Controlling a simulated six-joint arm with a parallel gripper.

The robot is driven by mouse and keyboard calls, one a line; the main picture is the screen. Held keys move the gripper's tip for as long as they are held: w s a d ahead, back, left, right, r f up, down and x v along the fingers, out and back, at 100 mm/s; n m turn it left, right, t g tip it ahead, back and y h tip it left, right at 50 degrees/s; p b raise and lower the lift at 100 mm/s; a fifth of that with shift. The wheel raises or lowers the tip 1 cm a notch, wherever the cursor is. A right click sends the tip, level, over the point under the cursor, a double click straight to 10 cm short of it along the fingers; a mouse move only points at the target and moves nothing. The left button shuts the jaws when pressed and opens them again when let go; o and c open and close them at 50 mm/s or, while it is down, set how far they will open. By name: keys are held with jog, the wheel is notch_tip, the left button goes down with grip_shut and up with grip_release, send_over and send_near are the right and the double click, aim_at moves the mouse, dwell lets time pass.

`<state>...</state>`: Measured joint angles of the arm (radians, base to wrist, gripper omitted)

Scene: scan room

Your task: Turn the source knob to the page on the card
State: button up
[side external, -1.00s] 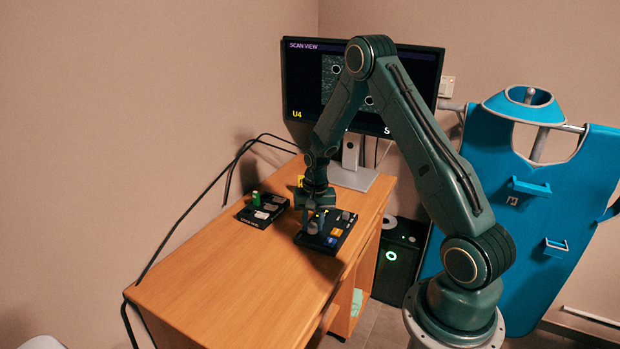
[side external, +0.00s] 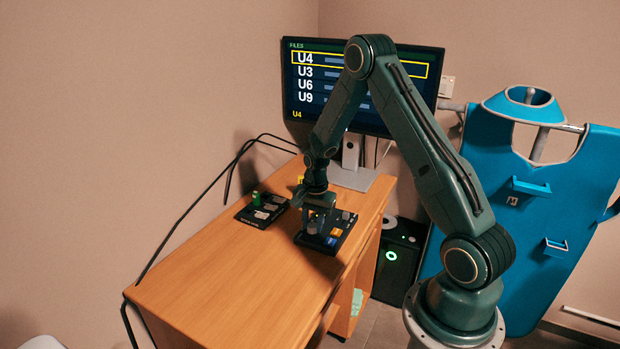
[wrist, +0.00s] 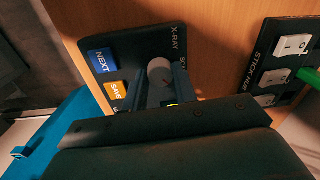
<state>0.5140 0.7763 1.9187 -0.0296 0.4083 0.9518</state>
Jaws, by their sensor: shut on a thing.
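My gripper (side external: 316,216) points down over the black control panel (side external: 346,234) on the desk. In the wrist view my gripper (wrist: 160,78) has its two fingers on either side of a round grey knob (wrist: 159,69) and is shut on it. The panel (wrist: 140,47) reads "X-RAY" and has a blue NEXT button (wrist: 103,61) and an orange SAVE button (wrist: 117,90). The fingers hide the knob's sides and most of its label. The monitor (side external: 300,120) shows FILES with U4, U3, U6 and U9; the U4 row is framed yellow. I cannot make out a card clearly.
Left of the panel lies a black stick hub (side external: 247,217) with pale switches and a green stick (side external: 257,198); it is at the right in the wrist view (wrist: 265,76). The near desk top (side external: 240,285) is clear. A blue apron (side external: 545,215) hangs at the right.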

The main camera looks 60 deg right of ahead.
aim_at(315, 226)
jog(key=o, duration=1)
jog(key=shift+r, duration=0.1)
jog(key=r, duration=1.3)
jog(key=shift+s+r, duration=0.35)
